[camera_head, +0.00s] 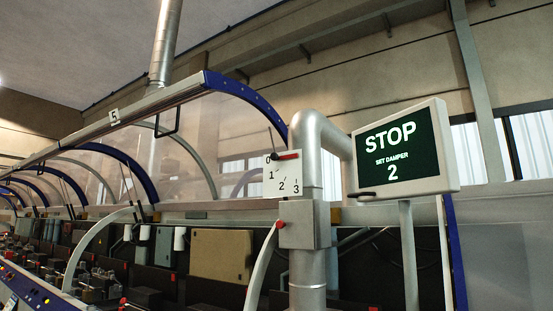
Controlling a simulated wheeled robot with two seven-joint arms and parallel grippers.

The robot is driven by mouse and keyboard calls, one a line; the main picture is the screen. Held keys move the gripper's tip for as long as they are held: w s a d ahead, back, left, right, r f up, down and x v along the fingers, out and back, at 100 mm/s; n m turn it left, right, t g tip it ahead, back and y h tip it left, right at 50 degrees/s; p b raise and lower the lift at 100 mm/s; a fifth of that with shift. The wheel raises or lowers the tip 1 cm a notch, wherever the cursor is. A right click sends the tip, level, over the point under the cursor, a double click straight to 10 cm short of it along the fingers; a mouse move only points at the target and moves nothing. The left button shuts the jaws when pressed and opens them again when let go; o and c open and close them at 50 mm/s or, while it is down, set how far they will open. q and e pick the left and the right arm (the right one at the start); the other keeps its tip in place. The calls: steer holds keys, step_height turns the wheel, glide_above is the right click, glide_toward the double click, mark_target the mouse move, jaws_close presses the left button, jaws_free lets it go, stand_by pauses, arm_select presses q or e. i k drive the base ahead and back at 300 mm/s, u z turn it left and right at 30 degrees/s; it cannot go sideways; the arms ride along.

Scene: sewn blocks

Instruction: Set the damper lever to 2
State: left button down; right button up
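The damper lever (288,156) is a short red bar with a dark part, lying nearly level at the top of a white scale plate (271,187). The plate is fixed on a silver duct pipe (309,160) and carries the marks 0, 1, 2 and 3. The lever lies beside the 0 mark, above 1, 2 and 3. A screen (404,148) to the right reads "STOP, SET DAMPER 2". Neither of my grippers is in view.
A grey box (304,225) with a red knob (280,224) sits on the pipe below the plate. Long machines under clear curved hoods with blue ribs (245,97) run off to the left. The screen stands on a grey post (409,250).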

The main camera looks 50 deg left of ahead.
mark_target(274, 157)
steer(key=u, duration=1.65)
steer(key=i, duration=0.1)
steer(key=z, duration=3.55)
steer(key=k, duration=1.6)
steer(key=u, duration=1.75)
